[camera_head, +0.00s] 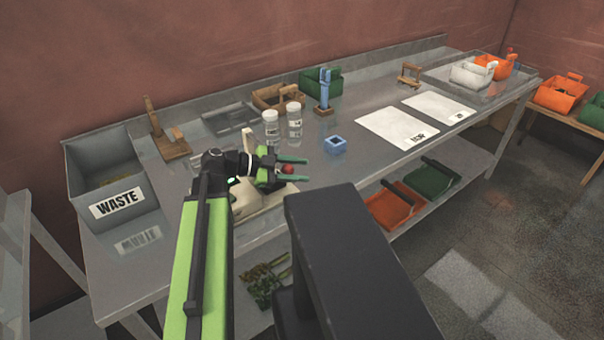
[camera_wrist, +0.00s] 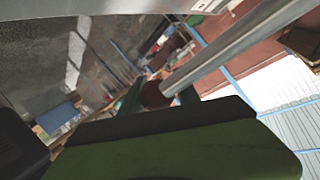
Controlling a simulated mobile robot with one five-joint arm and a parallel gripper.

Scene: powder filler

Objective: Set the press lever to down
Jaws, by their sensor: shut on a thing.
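The press (camera_head: 262,207) is a cream-coloured device near the front edge of the steel bench, partly hidden behind my arm. Its lever ends in a red ball knob (camera_head: 288,169). My gripper (camera_head: 292,169) has its green fingers on either side of that knob, shut on it. In the wrist view the dark red knob (camera_wrist: 154,95) sits between the fingertips (camera_wrist: 160,96). A silver lever rod (camera_wrist: 225,50) runs from it toward the upper right. The rod is mostly hidden in the head view, so I cannot tell the lever's exact angle.
Two clear jars (camera_head: 294,121) stand behind my gripper, and a blue square holder (camera_head: 335,145) sits to its right. The grey waste bin (camera_head: 105,177) is at the left. White mats (camera_head: 397,128) lie on the right half of the bench, with free steel around them.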

